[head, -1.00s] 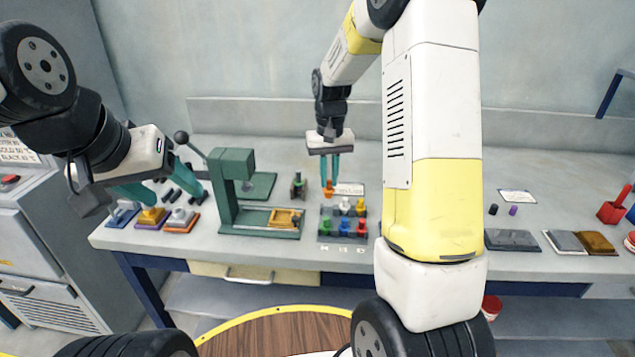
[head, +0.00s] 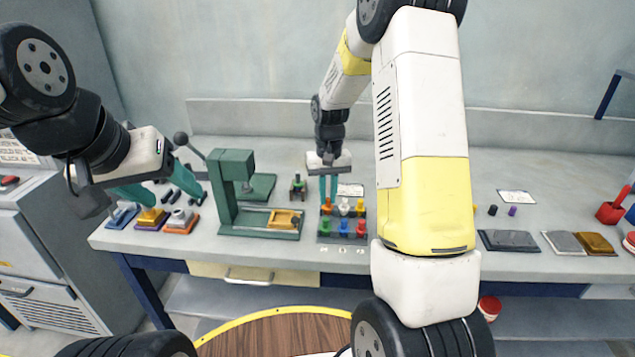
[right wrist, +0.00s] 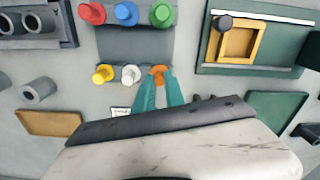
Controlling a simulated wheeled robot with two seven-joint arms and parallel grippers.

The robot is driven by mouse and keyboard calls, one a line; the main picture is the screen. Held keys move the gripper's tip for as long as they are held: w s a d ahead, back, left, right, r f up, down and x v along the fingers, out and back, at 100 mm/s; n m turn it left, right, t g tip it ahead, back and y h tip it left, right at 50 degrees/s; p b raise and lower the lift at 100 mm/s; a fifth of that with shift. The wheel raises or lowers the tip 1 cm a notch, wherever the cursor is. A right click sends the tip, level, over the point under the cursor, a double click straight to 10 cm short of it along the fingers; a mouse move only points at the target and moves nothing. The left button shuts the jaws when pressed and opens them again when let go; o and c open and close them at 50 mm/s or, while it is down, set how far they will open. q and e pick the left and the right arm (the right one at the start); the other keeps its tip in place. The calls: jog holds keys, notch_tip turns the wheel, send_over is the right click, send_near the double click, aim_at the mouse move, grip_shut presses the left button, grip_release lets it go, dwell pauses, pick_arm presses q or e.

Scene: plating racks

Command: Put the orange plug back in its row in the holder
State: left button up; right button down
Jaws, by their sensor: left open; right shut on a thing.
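The dark grey holder (head: 343,239) stands on the bench, and its bare middle shows in the right wrist view (right wrist: 135,45). Green, blue and red plugs stand in its front row. White (head: 344,207) and yellow (head: 360,206) plugs stand in its back row. My right gripper (head: 328,199) is shut on the orange plug (head: 327,208), at the left end of the back row. In the right wrist view the orange plug (right wrist: 159,73) lines up with white and yellow; whether it is fully seated is hidden. My left gripper (head: 165,190) is open and empty, above the bench's left part.
A green press (head: 232,190) with a yellow tray (head: 285,219) stands left of the holder. Coloured blocks (head: 180,221) sit below my left gripper. A small green-topped piece (head: 298,187) stands behind the holder's left. Grey and brown plates (head: 511,240) lie to the right.

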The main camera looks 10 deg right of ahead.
jog(key=c, duration=1.4)
grip_release()
jog(key=s+r+t, duration=0.1)
jog(key=s+r, duration=0.1)
jog(key=r, duration=0.7)
jog(key=s+r, duration=0.3)
jog(key=r, duration=0.6)
jog(key=s+a+r+t+y, duration=0.1)
jog(key=s+r+t, duration=0.1)
jog(key=s, duration=0.7)
jog(key=s+a+r+t+y, duration=0.1)
jog(key=s+r+t, duration=0.1)
jog(key=s, duration=0.8)
jog(key=shift+s+r+n+t, duration=0.2)
jog(key=shift+n+t, duration=0.2)
jog(key=shift+t, duration=0.2)
jog(key=shift+a, duration=0.1)
